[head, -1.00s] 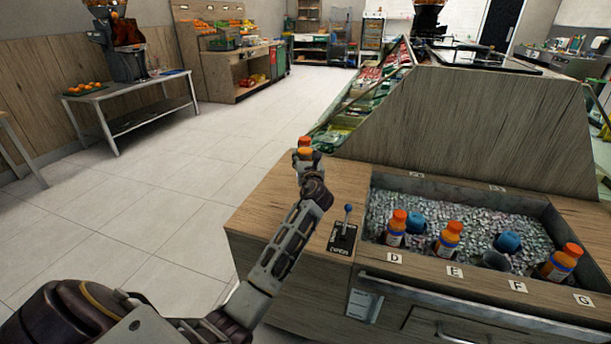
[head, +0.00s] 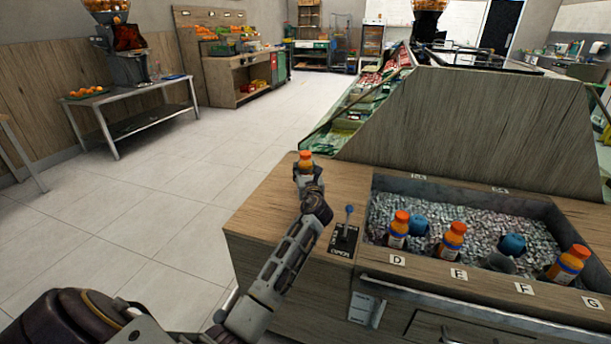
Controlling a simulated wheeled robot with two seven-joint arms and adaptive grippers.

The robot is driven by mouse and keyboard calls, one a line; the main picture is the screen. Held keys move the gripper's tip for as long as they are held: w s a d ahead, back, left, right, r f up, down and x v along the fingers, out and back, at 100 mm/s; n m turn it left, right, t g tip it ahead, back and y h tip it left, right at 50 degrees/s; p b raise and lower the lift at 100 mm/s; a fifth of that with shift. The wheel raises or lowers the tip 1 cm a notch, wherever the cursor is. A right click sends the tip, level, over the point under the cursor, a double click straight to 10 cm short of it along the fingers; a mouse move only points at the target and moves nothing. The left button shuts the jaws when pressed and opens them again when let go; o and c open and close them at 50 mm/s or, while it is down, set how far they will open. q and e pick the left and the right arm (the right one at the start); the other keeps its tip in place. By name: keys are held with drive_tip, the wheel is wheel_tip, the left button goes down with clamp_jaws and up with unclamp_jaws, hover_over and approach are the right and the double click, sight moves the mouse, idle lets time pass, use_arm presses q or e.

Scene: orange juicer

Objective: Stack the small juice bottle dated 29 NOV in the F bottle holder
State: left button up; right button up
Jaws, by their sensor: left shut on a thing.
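My left gripper (head: 308,174) is shut on a small juice bottle (head: 305,161) with an orange cap, above the counter's left part. The gripper hides most of this bottle, and its date cannot be read. The F label (head: 524,289) is on the front rim of the sunken bin. Behind it is an empty dark cup-like holder (head: 499,263), well to the right of my gripper. My right gripper is not in view.
Orange-capped bottles stand in the bin at D (head: 397,231), E (head: 451,241) and G (head: 568,264). Blue round-topped items (head: 512,245) sit behind. A blue-knobbed lever (head: 348,212) stands between my arm and the bin. The wooden counter (head: 275,213) is clear at left.

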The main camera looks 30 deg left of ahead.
use_arm(q)
drive_tip(key=shift+f, duration=0.3)
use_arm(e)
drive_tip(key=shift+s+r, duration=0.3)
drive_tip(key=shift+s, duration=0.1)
use_arm(q)
drive_tip(key=o, duration=1.2)
drive_tip(key=shift+f, duration=0.15)
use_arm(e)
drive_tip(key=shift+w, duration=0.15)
